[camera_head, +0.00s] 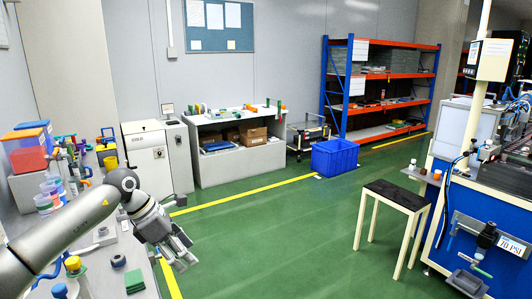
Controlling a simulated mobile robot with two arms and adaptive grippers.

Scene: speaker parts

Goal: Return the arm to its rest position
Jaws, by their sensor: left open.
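My left arm (80,222) comes in from the left and reaches over the edge of the grey work table. My left gripper (184,262) hangs past the table's right edge, above the green floor. Its fingers point down and to the right, and it is open with nothing visible between them. My right gripper is not in view.
A blue crate (335,157) stands on the floor. A black-topped stool (397,194) stands at right. The floor between is clear.

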